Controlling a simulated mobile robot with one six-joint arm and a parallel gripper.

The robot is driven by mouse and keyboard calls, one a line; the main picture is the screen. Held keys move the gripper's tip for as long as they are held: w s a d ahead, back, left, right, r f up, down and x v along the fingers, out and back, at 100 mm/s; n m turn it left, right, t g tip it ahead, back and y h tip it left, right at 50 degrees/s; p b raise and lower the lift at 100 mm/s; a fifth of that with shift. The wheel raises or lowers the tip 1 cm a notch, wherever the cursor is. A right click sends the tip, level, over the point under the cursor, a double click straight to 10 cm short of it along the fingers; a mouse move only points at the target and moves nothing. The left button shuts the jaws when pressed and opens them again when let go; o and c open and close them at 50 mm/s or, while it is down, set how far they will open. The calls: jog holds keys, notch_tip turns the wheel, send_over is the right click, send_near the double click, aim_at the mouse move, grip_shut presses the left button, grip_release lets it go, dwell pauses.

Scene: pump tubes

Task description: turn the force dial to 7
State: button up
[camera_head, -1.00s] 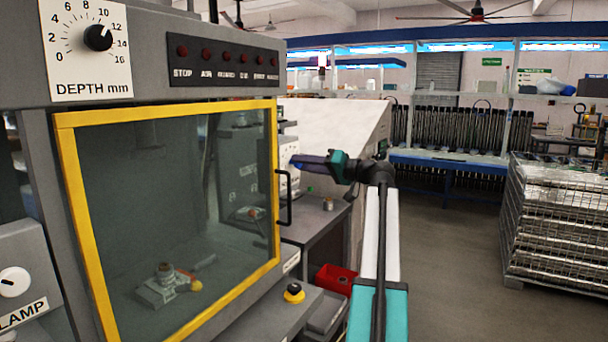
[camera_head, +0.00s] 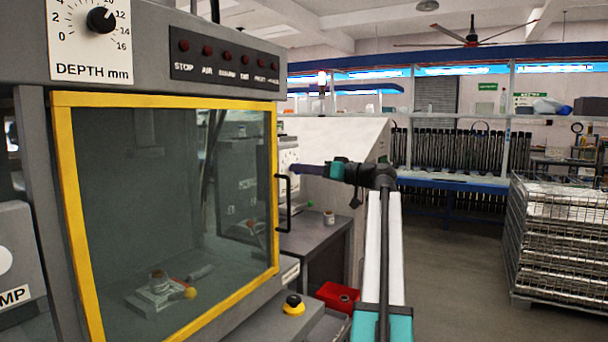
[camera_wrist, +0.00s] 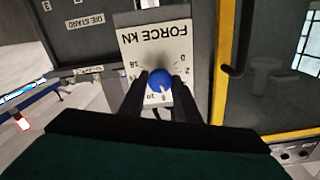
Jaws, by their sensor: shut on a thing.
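The force dial is a blue knob (camera_wrist: 160,84) with a pale pointer line on a white plate marked FORCE KN (camera_wrist: 152,48), upside down in the wrist view. My gripper (camera_wrist: 158,77) has a dark finger on either side of the knob and is shut on it. The pointer slants toward the lower right of that picture; the exact number is too small to read and the fingers hide part of the scale. In the head view my gripper (camera_head: 300,169) reaches left to the plate, seen edge-on behind the yellow-framed door.
The yellow-framed window (camera_head: 170,98) and its black handle (camera_head: 287,200) stand close to my gripper. A separate DEPTH mm dial (camera_head: 101,20) is at upper left. A red bin (camera_head: 337,294) is below my arm. Open floor lies to the right, before a wire crate (camera_head: 555,245).

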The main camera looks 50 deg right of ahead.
dwell(0.3)
jog(key=o, duration=1)
jog(key=shift+o, duration=0.2)
jog(key=v, duration=1.3)
jog(key=shift+s+p, duration=0.35)
jog(key=shift+s, duration=0.05)
jog(key=shift+d, duration=0.1)
